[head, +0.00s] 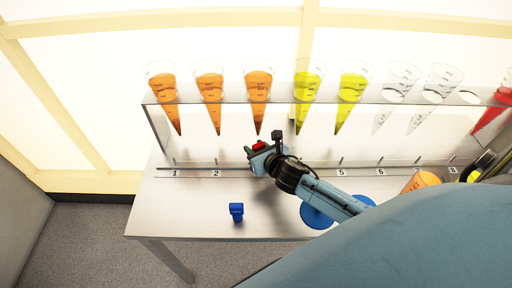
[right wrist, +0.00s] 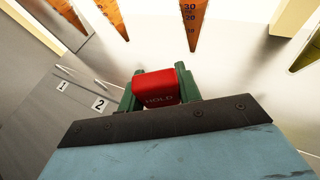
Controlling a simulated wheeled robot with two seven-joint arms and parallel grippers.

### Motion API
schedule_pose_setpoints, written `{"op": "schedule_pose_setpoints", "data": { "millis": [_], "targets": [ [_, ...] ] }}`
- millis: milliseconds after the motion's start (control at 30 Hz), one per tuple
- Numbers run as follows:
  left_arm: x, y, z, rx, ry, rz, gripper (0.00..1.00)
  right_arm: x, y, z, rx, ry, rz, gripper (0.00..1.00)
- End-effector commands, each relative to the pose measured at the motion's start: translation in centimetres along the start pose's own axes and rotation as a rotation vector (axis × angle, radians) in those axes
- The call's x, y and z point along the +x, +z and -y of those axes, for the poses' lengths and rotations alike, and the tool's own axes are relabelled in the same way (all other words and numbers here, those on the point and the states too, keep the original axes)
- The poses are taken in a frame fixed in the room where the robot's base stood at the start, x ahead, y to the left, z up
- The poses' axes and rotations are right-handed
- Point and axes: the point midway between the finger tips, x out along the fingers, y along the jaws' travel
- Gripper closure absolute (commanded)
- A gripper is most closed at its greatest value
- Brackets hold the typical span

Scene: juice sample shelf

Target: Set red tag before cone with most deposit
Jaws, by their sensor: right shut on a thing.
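The red tag (head: 259,145) is held by my right gripper (head: 257,150) above the back of the table, below the third orange cone (head: 258,87). In the right wrist view the tag (right wrist: 155,88) reads "HOLD" and sits between the two green fingers of the gripper (right wrist: 160,86), which is shut on it. More cones hang in the rack: orange (head: 163,88) and (head: 210,88) at left, yellow (head: 308,84) and (head: 351,88) in the middle, clear (head: 397,84) and red (head: 491,117) at right. Deposit at the tips is too small to judge. My left gripper is not in view.
A blue tag-like block (head: 236,211) stands on the table's front left. Blue discs (head: 317,216) lie partly behind my right arm. An orange object (head: 424,181) and a black-and-yellow item (head: 481,165) are at right. Number labels (head: 216,173) line the table's back.

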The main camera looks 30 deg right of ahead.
Motion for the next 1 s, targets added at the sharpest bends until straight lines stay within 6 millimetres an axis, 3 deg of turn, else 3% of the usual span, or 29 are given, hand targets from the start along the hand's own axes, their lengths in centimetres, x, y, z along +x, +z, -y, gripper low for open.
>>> {"op": "schedule_pose_setpoints", "data": {
  "millis": [1000],
  "targets": [
    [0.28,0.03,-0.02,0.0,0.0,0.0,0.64,0.36,-0.82,0.04,-0.001,0.0,0.0,0.88]
  ]
}}
